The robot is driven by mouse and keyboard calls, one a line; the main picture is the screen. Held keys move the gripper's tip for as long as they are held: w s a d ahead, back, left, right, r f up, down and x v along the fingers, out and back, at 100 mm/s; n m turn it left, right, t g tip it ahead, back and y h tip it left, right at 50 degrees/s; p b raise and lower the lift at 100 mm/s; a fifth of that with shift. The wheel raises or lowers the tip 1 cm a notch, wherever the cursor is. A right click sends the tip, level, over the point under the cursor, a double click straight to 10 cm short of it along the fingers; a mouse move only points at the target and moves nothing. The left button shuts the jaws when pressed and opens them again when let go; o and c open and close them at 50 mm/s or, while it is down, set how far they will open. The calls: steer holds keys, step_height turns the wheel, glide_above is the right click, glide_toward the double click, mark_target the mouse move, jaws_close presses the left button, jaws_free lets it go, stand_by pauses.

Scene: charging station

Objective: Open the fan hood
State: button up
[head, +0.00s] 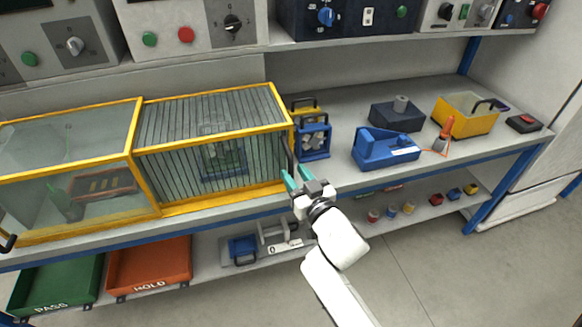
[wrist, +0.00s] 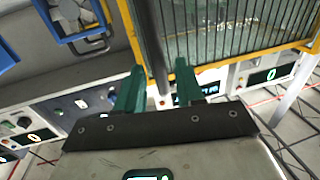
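The fan hood (head: 210,110) is a yellow-framed cage with grey bars on the bench, left of centre in the head view. It looks shut, and a fan-like device (head: 222,158) shows dimly behind its bars. A dark upright handle (head: 290,155) stands at its front right edge. My gripper (head: 297,178) is at that edge, with its teal fingers apart. In the wrist view the handle (wrist: 150,40) runs down between the open fingertips (wrist: 160,78). I cannot tell whether either finger touches it. The barred panel also shows in the wrist view (wrist: 235,30).
A glass-walled yellow case (head: 70,165) adjoins the hood on its left. A blue caged unit (head: 313,141) stands close on its right. A blue device (head: 385,150) and yellow bin (head: 465,115) are farther right. Trays (head: 150,262) sit on the lower shelf.

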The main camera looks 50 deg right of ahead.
steer(key=shift+x, duration=1.4)
jaws_close()
